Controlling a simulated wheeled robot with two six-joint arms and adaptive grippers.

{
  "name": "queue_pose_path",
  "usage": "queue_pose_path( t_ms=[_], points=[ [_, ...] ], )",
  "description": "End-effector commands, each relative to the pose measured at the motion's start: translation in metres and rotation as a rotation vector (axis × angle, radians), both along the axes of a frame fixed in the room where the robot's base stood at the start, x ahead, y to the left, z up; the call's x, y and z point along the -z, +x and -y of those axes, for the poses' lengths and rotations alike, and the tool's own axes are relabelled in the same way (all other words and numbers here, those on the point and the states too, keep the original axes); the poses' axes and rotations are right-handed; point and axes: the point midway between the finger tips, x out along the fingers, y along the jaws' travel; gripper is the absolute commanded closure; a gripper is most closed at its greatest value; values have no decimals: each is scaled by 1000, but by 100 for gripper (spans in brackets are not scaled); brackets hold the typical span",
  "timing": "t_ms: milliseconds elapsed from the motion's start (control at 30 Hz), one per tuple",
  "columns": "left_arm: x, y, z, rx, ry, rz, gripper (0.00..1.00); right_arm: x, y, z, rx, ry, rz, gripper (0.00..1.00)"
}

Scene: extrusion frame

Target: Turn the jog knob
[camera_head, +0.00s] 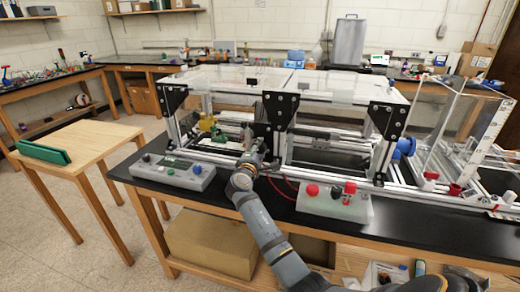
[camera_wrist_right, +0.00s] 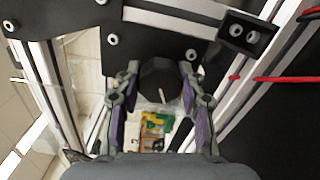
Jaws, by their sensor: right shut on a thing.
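A black round knob (camera_wrist_right: 160,80) with a white pointer line sits between the fingers of my right gripper (camera_wrist_right: 161,88) in the right wrist view. The gripper is shut on the knob, one finger on each side. A black plate (camera_wrist_right: 150,40) with bolts is right beside it. In the head view my right gripper (camera_head: 252,160) reaches the front of the extrusion frame (camera_head: 235,154), and the knob is hidden there behind the gripper and wrist. My left gripper is not in view.
A grey control box (camera_head: 175,172) with buttons stands left of my gripper. Another box (camera_head: 335,203) with red buttons stands to its right. Red wires (camera_head: 281,189) run close by. A small wooden table (camera_head: 95,148) holds a green object (camera_head: 44,153).

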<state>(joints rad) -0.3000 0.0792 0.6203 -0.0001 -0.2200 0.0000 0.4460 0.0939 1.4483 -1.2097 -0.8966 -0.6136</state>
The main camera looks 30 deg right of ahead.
Motion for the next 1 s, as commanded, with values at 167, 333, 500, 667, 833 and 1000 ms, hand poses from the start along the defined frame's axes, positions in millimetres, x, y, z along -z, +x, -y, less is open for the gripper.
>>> queue_pose_path(
  t_ms=[167,333,500,667,833,1000],
  points=[
    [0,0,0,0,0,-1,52,0,0,0,0,1,1,51],
    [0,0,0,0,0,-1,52,0,0,0,0,1,1,51],
    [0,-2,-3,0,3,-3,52,1,-5,-7,-2,3,1,51],
    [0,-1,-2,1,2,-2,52,2,-25,-30,-1,5,1,51],
    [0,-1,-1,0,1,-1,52,1,-42,-51,-1,4,0,51],
    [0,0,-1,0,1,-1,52,0,-49,-57,0,1,0,51]
  ],
)
